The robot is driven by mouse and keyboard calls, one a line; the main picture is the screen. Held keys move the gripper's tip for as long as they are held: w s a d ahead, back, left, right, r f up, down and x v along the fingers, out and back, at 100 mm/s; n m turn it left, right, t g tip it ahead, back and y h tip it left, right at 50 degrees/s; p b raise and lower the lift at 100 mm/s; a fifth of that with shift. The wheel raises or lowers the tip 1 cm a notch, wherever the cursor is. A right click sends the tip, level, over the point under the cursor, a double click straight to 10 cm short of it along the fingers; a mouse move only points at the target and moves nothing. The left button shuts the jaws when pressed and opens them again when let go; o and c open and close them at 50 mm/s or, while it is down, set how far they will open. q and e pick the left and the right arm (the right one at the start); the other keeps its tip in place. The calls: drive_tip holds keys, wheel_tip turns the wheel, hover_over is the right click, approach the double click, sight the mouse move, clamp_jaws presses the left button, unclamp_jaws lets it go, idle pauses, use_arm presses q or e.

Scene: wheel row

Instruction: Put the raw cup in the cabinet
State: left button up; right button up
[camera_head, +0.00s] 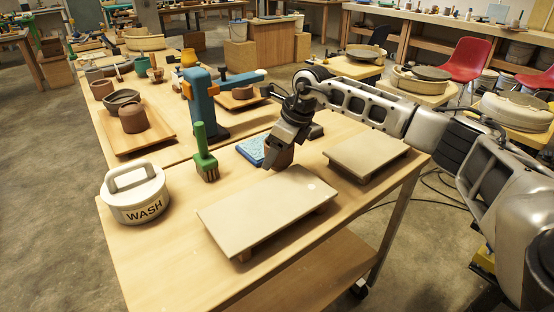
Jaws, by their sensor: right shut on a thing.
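My right gripper (283,150) reaches in from the right and points down over the work table. It is shut on a small brown cup (284,158), which is mostly hidden behind the fingers. The cup is just behind the far edge of the front pale board; I cannot tell whether it touches anything below. Another brown cup (133,121) stands on a wooden board at the left, and one more (242,91) sits behind the blue device. I cannot make out a cabinet in this view. My left gripper is not in view.
Pale raised boards (268,208) (366,153) lie bare on the table. A white pot marked WASH (137,192), a green brush (205,160), a blue device (203,103) and a blue item (251,150) stand around. Stools with basins (513,110) and red chairs (467,60) are at right.

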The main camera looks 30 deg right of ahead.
drive_tip(key=shift+f, duration=1.25)
drive_tip(key=shift+f, duration=0.2)
drive_tip(key=o, duration=0.8)
